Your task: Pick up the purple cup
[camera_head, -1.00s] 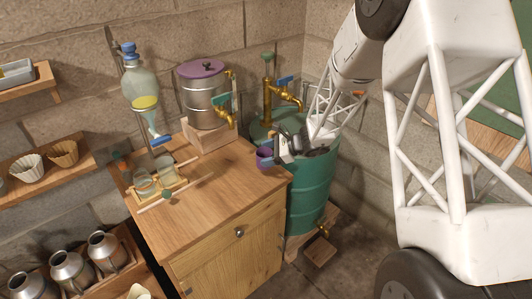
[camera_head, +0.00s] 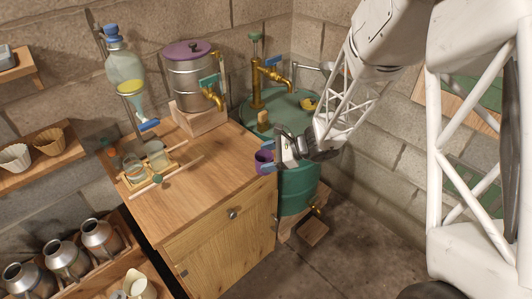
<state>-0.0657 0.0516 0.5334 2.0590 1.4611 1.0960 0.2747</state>
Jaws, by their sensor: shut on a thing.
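The small purple cup (camera_head: 263,160) is at the right edge of the wooden cabinet top. My gripper (camera_head: 270,161) reaches in from the right, with its blue-tipped fingers at the cup's right side, shut on it. The cup looks upright. Whether its base touches the wood or hangs just above it, I cannot tell. The fingers hide part of the cup's right side.
A green barrel (camera_head: 297,190) with brass taps stands right of the cabinet (camera_head: 215,200). A metal pot with a purple lid (camera_head: 190,75) sits on a block behind. Glass jars (camera_head: 155,155) stand in a wooden rack at left.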

